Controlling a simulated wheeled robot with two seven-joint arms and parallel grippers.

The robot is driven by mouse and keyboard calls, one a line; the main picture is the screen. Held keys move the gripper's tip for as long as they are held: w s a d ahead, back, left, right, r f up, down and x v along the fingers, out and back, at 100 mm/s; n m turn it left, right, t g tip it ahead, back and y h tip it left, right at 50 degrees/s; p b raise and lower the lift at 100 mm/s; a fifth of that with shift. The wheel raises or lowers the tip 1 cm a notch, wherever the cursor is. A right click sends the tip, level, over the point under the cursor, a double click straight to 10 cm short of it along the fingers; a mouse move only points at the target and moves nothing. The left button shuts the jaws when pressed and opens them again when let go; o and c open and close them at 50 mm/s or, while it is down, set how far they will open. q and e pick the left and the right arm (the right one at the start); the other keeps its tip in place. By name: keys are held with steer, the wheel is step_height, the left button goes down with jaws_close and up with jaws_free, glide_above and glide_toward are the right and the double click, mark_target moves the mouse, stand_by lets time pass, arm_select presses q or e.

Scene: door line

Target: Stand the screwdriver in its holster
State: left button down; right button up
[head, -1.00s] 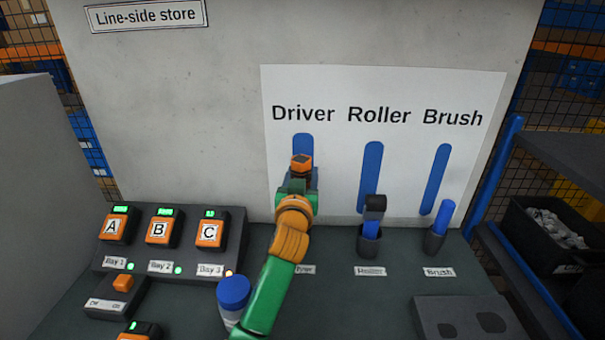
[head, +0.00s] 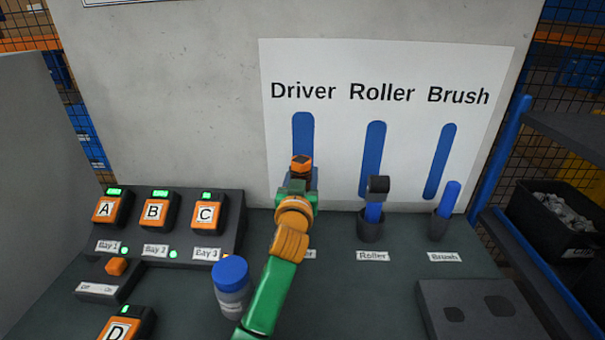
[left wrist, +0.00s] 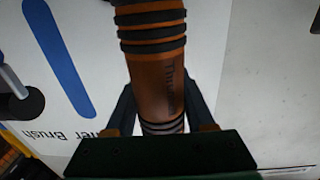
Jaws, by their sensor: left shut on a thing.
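The screwdriver (head: 301,163) has an orange handle, and its top shows above my left gripper (head: 298,187) in the head view. In the left wrist view the orange handle with black rings (left wrist: 155,80) stands between the fingers of my left gripper (left wrist: 163,128), which is shut on it. The gripper is in front of the blue Driver outline (head: 303,130) on the white board. The Driver holster and the screwdriver's lower end are hidden behind my arm. My right gripper is not in view.
To the right, the Roller holster (head: 370,227) and Brush holster (head: 438,228) each hold a blue-handled tool. A blue-capped bottle (head: 231,280) stands close left of my arm. The bay rack (head: 170,235) is further left, and a dark block (head: 480,310) lies front right.

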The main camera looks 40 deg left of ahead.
arm_select(q)
steer(key=shift+f, duration=0.2)
steer(key=shift+r, duration=0.1)
steer(key=shift+c, duration=0.9)
jaws_free()
steer(key=shift+s+d, duration=0.1)
steer(key=shift+s+d, duration=0.2)
steer(key=p+v, duration=0.1)
steer(key=v, duration=0.5)
steer(key=shift+s+p, duration=0.2)
steer(key=shift+p, duration=0.1)
steer(key=shift+d, duration=0.1)
